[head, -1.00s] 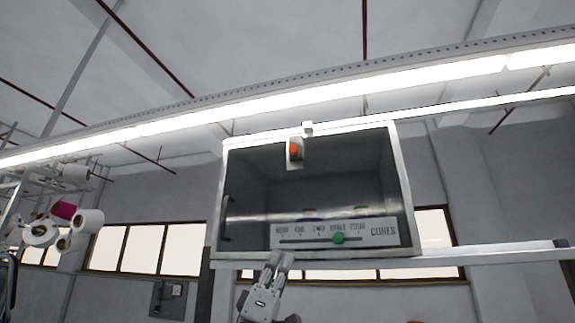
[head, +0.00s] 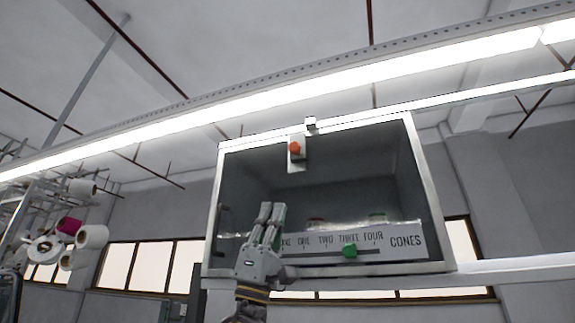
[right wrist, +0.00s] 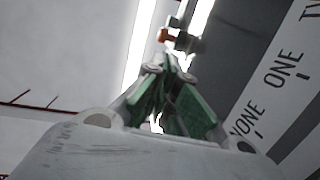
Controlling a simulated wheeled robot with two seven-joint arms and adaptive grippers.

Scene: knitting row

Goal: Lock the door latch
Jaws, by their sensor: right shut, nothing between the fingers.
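The door latch (head: 295,149) is a small pale plate with an orange-red knob, at the top edge of a grey cabinet (head: 433,200) with a see-through front. In the right wrist view the orange knob (right wrist: 166,35) shows beyond my fingertips, apart from them. My right gripper (head: 272,207) is shut and empty, pointing up in front of the cabinet's lower left part, below the latch. Its green-padded fingers (right wrist: 168,80) also show in the right wrist view. My left gripper is not in view.
A label strip reading CONES (head: 405,241) with a green slider (head: 349,251) runs along the cabinet's bottom, partly hidden by my gripper. A dark handle (head: 220,217) is at the left side. A bright lamp (head: 300,88) hangs above. Yarn cones (head: 92,236) are at far left.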

